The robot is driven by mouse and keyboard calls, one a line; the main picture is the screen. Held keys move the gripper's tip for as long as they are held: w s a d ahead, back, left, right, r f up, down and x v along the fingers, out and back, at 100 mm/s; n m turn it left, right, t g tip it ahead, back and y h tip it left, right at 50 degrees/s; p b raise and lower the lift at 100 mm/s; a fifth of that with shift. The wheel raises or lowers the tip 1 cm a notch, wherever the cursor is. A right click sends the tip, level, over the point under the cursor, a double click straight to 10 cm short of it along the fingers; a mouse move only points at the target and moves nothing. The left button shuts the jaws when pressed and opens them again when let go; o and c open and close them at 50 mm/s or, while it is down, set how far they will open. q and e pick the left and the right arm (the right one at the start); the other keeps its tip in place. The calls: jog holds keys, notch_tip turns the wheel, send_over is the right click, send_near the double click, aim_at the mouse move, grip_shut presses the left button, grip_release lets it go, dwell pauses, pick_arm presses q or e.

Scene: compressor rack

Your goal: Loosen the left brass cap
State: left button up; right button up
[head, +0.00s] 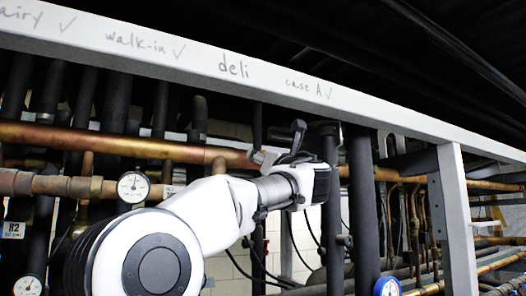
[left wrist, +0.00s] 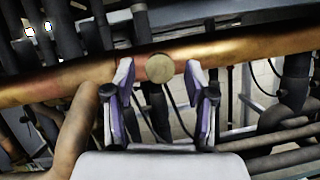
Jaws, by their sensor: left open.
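In the left wrist view, a round, dull brass cap (left wrist: 160,68) faces the camera on the front of a thick copper pipe (left wrist: 240,48). My left gripper (left wrist: 159,75) is open, with one fingertip on each side of the cap. I cannot tell whether either fingertip touches it. In the head view my left gripper (head: 290,148) is at the copper pipe (head: 110,141), below the white beam. The cap is not visible there; my gripper and arm cover that area. No second cap can be made out. My right gripper is not in view.
A white beam (head: 230,66) with handwritten labels, including "deli", runs above the pipes. A gauge (head: 133,187) is left of my arm, and a blue gauge (head: 388,287) is at the lower right. Black insulated pipes (head: 362,200) and a white post (head: 455,215) stand to the right.

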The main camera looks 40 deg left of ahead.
pick_arm(q)
jog(key=shift+w+a, duration=0.15)
jog(key=shift+a, duration=0.3)
jog(key=shift+d+r, duration=0.1)
jog(key=shift+d, duration=0.25)
jog(key=shift+d+r, duration=0.1)
jog(key=shift+d, duration=0.2)
jog(key=c, duration=0.5)
grip_shut()
jog(key=shift+s, duration=0.2)
jog(key=shift+n, duration=0.5)
jog(key=shift+w+d+r+n+g+y, duration=0.15)
jog(key=shift+n+g, duration=0.7)
jog(key=shift+n, duration=0.7)
jog(key=shift+a+f+n+g+y, duration=0.1)
jog(key=shift+n+g+y, duration=0.1)
jog(key=shift+n+g, duration=1)
jog(key=shift+w+d+r+n+g+y, duration=0.15)
jog(key=shift+n+g, duration=0.4)
jog(key=shift+n, duration=1.3)
jog(key=shift+s+a+f, duration=0.1)
